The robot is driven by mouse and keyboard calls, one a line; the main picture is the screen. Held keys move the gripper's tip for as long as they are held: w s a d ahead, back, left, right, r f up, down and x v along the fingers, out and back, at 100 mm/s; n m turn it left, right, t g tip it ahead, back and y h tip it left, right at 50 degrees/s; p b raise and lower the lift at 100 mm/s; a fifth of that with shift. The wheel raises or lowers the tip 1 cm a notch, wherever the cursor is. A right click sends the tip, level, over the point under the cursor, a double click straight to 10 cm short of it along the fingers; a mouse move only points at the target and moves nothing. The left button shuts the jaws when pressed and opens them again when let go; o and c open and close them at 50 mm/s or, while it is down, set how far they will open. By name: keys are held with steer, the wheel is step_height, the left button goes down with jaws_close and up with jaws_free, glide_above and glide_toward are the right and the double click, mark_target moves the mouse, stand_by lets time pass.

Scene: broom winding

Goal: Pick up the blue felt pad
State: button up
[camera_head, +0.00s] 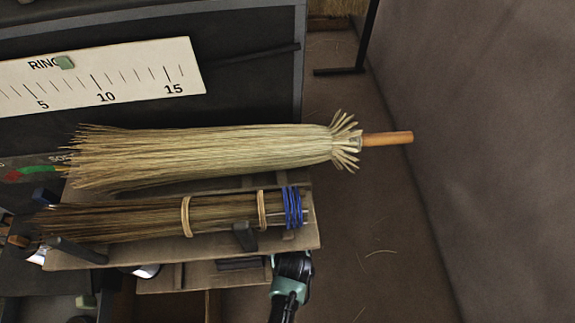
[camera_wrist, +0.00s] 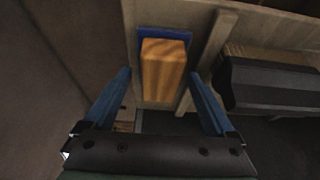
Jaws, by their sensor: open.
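In the wrist view a flat blue pad (camera_wrist: 179,41) shows as a rim around the upper end of a light wooden block (camera_wrist: 164,64). The block covers most of the pad, and I cannot tell whether they are joined. My gripper (camera_wrist: 160,76) is open, its two blue fingers apart, one to the left and one to the right of the block's line. No contact shows. In the head view my arm enters at the bottom, and its fingers are hidden at the board's edge. I cannot make out the pad there.
In the wrist view a dark block (camera_wrist: 270,85) lies right of a wooden strip (camera_wrist: 212,42). In the head view, a large straw broom (camera_head: 220,150) and a bound bundle (camera_head: 150,217) with blue cord (camera_head: 292,207) lie on the board.

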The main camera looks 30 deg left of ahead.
jaws_close()
stand_by(0.4)
steer(key=shift+r, duration=0.15)
steer(key=shift+r, duration=0.6)
step_height(320, 180, up, 2)
steer(key=shift+r+p, duration=0.2)
steer(key=shift+p, duration=0.4)
steer(key=s+d, duration=1)
steer(key=s, duration=0.5)
steer(key=shift+f, duration=0.15)
